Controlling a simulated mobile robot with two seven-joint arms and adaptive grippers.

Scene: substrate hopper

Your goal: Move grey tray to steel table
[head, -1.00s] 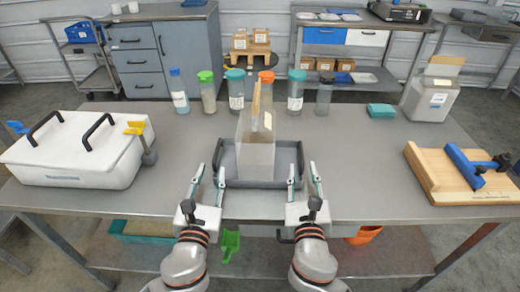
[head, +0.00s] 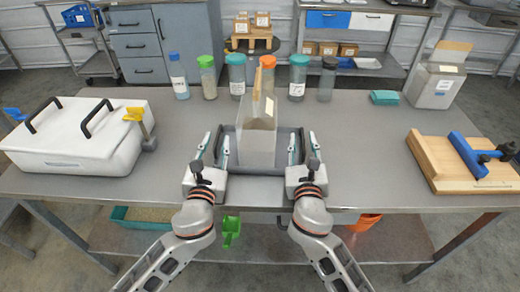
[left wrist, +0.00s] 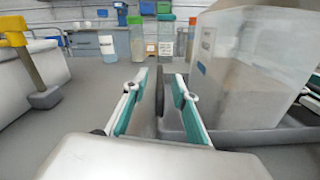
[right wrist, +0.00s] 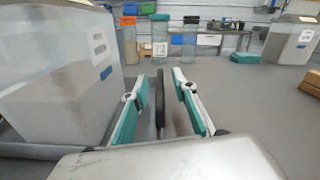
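The grey tray (head: 283,158) lies on the grey-topped table (head: 350,150) in front of me. A clear bin with pale grey contents (head: 257,145) stands in it. My left gripper (head: 214,144) is open at the tray's left side. In the left wrist view its fingers stand either side of a dark upright edge (left wrist: 159,105), apart from it. My right gripper (head: 302,143) is open at the tray's right side, its fingers likewise either side of a dark edge (right wrist: 160,105) in the right wrist view. The bin hides much of the tray's floor.
A white lidded box (head: 75,140) stands at the left and a wooden board with a blue clamp (head: 450,165) at the right. Several bottles (head: 237,75) line the table's back. A bag-like container (head: 435,85) stands at the back right. Further benches stand behind.

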